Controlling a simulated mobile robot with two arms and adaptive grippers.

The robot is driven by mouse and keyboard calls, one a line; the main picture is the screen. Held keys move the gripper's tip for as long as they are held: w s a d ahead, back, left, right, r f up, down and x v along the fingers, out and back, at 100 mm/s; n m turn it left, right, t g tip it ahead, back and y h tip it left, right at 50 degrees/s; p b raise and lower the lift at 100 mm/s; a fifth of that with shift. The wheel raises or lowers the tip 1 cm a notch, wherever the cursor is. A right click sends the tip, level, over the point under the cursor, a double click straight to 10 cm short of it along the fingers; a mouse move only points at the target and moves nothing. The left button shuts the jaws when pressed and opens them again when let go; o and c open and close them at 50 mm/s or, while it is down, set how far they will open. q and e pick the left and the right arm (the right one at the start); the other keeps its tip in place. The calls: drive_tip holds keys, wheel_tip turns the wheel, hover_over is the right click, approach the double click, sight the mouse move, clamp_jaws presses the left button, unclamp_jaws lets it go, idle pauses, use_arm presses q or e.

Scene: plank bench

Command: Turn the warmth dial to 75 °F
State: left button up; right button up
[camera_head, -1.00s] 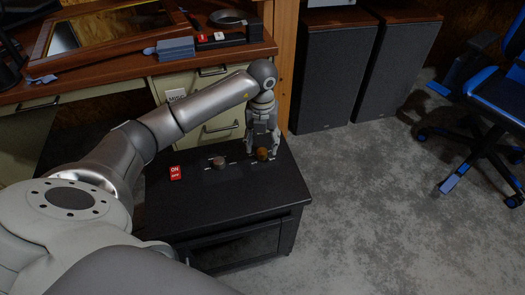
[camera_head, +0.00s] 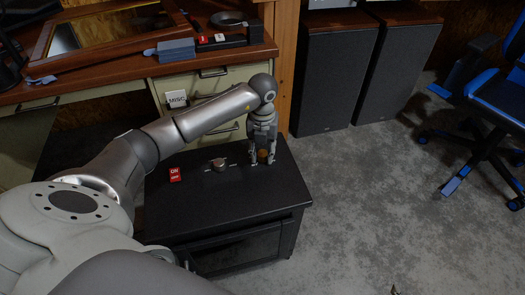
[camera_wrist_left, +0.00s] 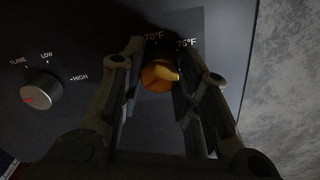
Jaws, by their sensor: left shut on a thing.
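The warmth dial is a round orange knob on the black heater's top, near its right end. It shows in the head view (camera_head: 263,156) and in the left wrist view (camera_wrist_left: 158,76). The marks 70 °F and 75 °F are printed by it. Its raised grip slants toward the right finger; the exact setting is hard to read. My left gripper (camera_head: 262,160) points down with its fingers on both sides of the dial, shut on it. It also shows in the left wrist view (camera_wrist_left: 158,90). A tiny part at the bottom edge of the head view may be my right gripper.
A grey flame knob (camera_head: 219,164) and a red ON/OFF switch (camera_head: 174,174) sit left of the dial on the heater top (camera_head: 225,200). A wooden desk (camera_head: 100,70) with drawers stands behind.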

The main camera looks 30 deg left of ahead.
use_arm(q)
drive_tip(key=shift+c, duration=0.8)
